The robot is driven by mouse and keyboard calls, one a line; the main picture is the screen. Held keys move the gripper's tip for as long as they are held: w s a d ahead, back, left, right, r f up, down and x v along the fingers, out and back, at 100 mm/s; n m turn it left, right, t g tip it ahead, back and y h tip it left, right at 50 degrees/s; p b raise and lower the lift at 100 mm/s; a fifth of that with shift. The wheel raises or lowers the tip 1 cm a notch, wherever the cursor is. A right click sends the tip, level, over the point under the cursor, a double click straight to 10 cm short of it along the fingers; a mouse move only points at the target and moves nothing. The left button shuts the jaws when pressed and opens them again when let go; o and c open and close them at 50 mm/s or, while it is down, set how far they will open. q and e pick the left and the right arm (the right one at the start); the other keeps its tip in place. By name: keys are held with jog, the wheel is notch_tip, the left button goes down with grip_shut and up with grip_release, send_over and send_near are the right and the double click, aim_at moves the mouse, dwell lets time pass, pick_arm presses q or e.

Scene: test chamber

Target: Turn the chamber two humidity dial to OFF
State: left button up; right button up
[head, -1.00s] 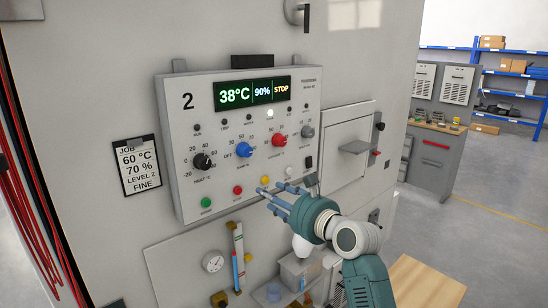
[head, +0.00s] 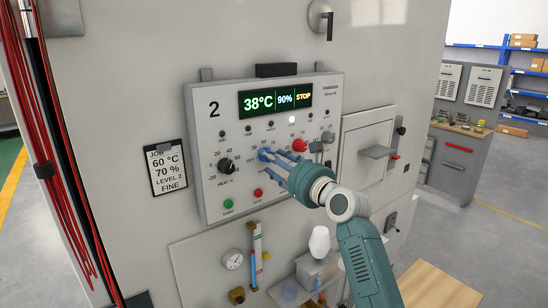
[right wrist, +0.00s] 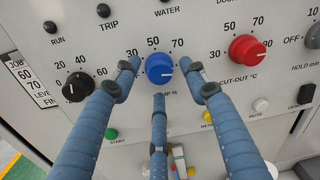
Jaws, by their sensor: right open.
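The chamber two humidity dial is a blue knob (right wrist: 159,68) on the control panel (head: 205,190), marked 30, 50, 70 in the right wrist view. Its white pointer line points right, past 70. In the head view the blue dial (head: 264,154) is partly covered by my right gripper. My right gripper (right wrist: 160,75) is open, its three blue fingers spread around the dial: one tip left, one right, one below. I cannot tell whether they touch it. The display (head: 275,101) reads 38°C, 90%, STOP. My left gripper is not in view.
A black dial (right wrist: 74,86) is left of the blue one and a red dial (right wrist: 247,51) is right of it. Green (right wrist: 112,134) and yellow (right wrist: 208,116) buttons sit below. A job card (head: 167,170) reads 60 °C, 70 %.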

jog(key=shift+w+a, duration=0.1)
jog(key=shift+w, duration=0.1)
grip_shut()
dwell(0.3)
